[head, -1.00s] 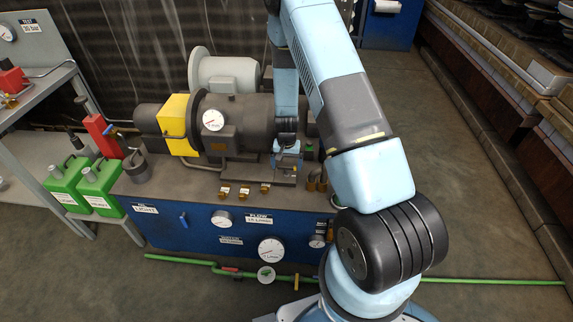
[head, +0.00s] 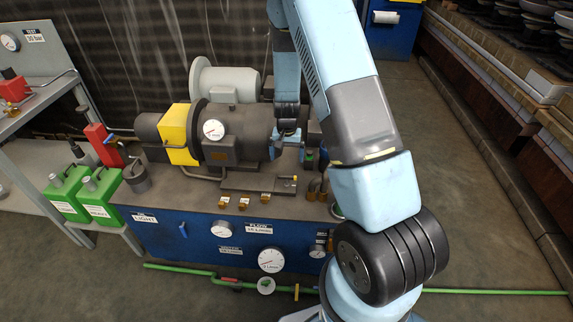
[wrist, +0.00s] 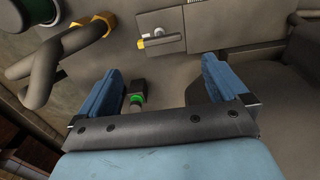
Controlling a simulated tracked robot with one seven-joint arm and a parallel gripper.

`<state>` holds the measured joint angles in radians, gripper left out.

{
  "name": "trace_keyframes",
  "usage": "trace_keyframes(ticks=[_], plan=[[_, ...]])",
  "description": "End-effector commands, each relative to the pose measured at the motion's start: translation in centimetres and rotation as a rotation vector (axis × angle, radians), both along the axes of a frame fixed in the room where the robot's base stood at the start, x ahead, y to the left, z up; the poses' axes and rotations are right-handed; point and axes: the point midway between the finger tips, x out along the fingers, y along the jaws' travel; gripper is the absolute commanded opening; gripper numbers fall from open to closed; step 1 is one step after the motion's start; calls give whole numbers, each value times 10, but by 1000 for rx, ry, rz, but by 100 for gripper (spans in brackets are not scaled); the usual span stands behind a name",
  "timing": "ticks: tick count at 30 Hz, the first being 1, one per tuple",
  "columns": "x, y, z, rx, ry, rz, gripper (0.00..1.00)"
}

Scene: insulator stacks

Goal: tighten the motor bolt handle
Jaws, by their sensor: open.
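A small handle with a yellow bolt head and grey bar (wrist: 158,41) sits on a flat plate at the top middle of the wrist view. In the head view, a small yellow piece (head: 294,179) at the right end of the plate in front of the motor looks like the same handle. The dark motor (head: 240,125) lies behind it with a gauge on its side. My gripper (wrist: 155,80) is open and empty, its two blue fingers well apart. In the head view my gripper (head: 286,150) is beside the motor's right end; its fingertips are hard to make out.
A small black part with a green ring (wrist: 137,99) shows between my fingers. Pipes with brass fittings (head: 317,187) stand right of the plate. Several brass fittings (head: 243,203) line the bench's front edge. Green canisters (head: 100,197) stand at left.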

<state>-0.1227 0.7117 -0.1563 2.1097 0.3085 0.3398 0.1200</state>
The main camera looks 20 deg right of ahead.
Motion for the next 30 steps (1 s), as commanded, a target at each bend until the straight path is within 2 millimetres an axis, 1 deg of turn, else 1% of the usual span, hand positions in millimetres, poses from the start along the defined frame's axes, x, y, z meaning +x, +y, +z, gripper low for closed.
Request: trace_keyframes(ticks=[1,3,9,13,26,29,30], plan=[[1,1,9,1,-3,0,100],[0,1,18,0,-2,0,100],[0,0,35,0,-1,0,100],[0,0,39,0,0,0,100],[0,0,39,0,0,-1,100],[0,1,45,3,-5,2,100],[-1,1,51,7,-9,5,100]])
